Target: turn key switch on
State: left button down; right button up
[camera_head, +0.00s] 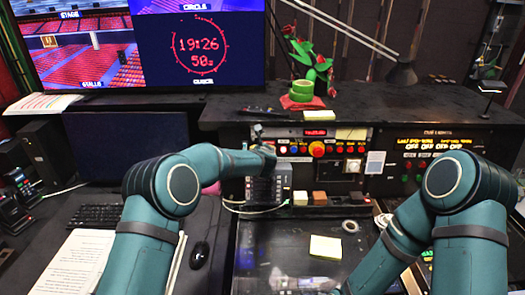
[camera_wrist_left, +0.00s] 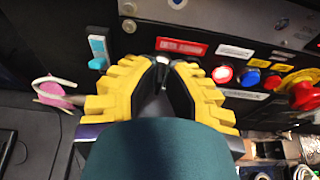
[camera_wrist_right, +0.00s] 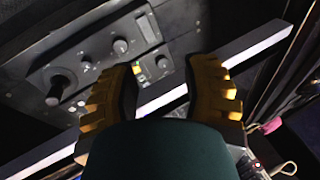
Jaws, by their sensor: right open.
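A small dark upright piece that looks like the key of the key switch (camera_wrist_left: 163,78) shows in the left wrist view, on the black panel just below a red label (camera_wrist_left: 182,47). My left gripper (camera_wrist_left: 163,66) is at the panel, its yellow fingers close together on either side of this piece. A narrow gap shows, and I cannot tell whether the pads touch the key. In the head view my left wrist hides the switch. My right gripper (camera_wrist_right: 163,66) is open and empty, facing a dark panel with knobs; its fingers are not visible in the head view.
A tape roll (camera_head: 350,226) and yellow notes (camera_head: 325,247) lie on the desk.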

pick_arm(q)
jog(key=shift+r, duration=0.1)
dwell(0.5)
jog(key=m, duration=0.1)
jog(key=m+y, duration=0.1)
jog(key=m, duration=0.1)
jog(key=shift+d, duration=0.3)
jog(key=m, duration=0.1)
jog(key=m+y, duration=0.1)
jog(key=m, duration=0.2)
jog(key=shift+d+f, duration=0.2)
jog(key=shift+f, duration=0.05)
jog(key=m, duration=0.1)
jog(key=m+t+y+b, duration=0.1)
jog(key=m, duration=0.1)
jog(key=m+b, duration=0.1)
jog(key=shift+s+d+f+m, duration=0.1)
jog(key=shift+d+f+m, duration=0.1)
jog(key=shift+f+m, duration=0.15)
jog(key=shift+f+m+t+y+b, duration=0.1)
jog(key=shift+m+t+y+b, duration=0.55)
jog(key=shift+m, duration=1.2)
jog(key=shift+b, duration=0.3)
jog(key=c, duration=1.1)
grip_release()
jog(key=shift+c, duration=0.2)
